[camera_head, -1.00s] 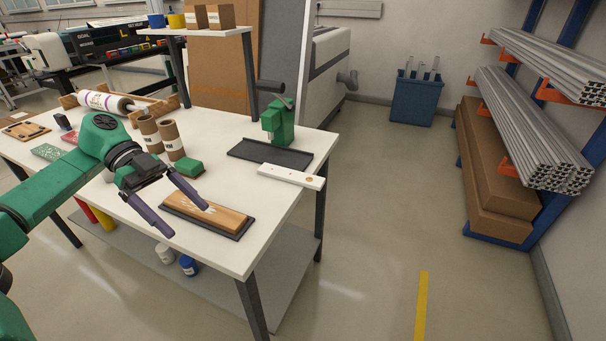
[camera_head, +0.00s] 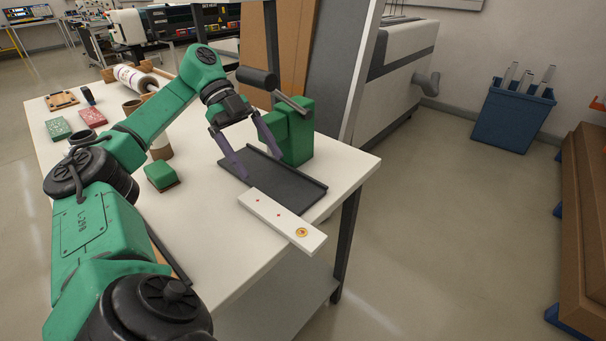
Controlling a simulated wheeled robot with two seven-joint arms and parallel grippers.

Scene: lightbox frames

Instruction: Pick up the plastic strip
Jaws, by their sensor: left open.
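The plastic strip (camera_head: 268,213) is white, with small red dots and a gold-coloured ring near its right end. It lies along the front edge of the black tray (camera_head: 311,197) of a green hand press, and its right end reaches past the table's edge. My left gripper (camera_head: 261,165) is open and empty, with its two purple fingers over the tray, behind the strip and apart from it. My right gripper is not in view.
The green press (camera_head: 290,132) with its dark lever stands close behind my left gripper. A green block (camera_head: 161,175) and brown tubes (camera_head: 160,148) are to the left on the white table (camera_head: 215,225).

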